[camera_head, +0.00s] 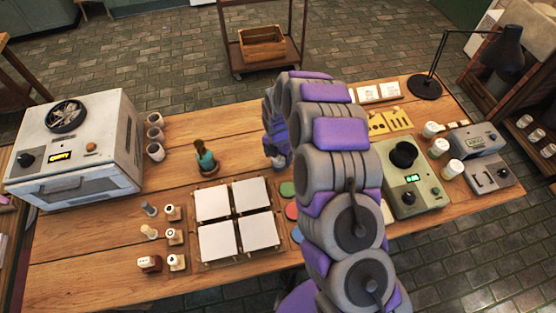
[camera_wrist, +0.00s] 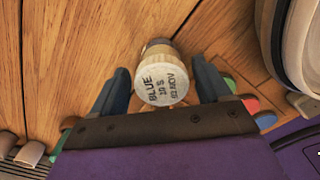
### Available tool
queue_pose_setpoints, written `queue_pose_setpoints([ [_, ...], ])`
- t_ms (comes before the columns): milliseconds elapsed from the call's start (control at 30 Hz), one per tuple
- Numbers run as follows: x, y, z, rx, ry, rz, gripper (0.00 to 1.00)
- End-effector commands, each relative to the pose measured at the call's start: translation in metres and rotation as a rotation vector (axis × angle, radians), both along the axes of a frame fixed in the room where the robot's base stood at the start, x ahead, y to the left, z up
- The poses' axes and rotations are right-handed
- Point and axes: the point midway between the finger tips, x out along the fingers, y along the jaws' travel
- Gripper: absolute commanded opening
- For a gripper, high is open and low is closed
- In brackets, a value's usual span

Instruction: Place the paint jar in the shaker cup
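The paint jar (camera_wrist: 160,82) has a pale lid marked "BLUE 10 S 02 NOV". In the wrist view it stands on the wooden table between the two fingers of my gripper (camera_wrist: 160,80). The fingers are spread, with a small gap showing on each side of the jar. In the head view my arm hides most of the gripper (camera_head: 279,160), and I cannot make out the jar clearly. A grey-green machine (camera_head: 420,198) with a lit display stands right of my arm. It has a black round part (camera_head: 403,154) on top; I cannot tell if this is the shaker cup.
Left of my arm are four white tiles (camera_head: 228,203), a dark green bottle (camera_head: 205,158), stamps (camera_head: 174,237) and a white oven-like box (camera_head: 80,150). Pale-lidded jars (camera_head: 438,147), a small grey device (camera_head: 475,139) and a black lamp (camera_head: 424,86) stand at right.

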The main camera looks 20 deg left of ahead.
Motion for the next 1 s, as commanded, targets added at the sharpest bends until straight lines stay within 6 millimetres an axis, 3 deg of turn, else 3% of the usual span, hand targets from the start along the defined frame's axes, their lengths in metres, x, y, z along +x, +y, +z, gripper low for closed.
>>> queue_pose_setpoints([
  [67,0.0,0.0,0.0,0.0,0.0,0.0,0.69],
  [600,0.0,0.0,0.0,0.0,0.0,0.0,0.17],
  [1000,0.001,0.001,0.012,0.001,-0.002,0.0,0.17],
])
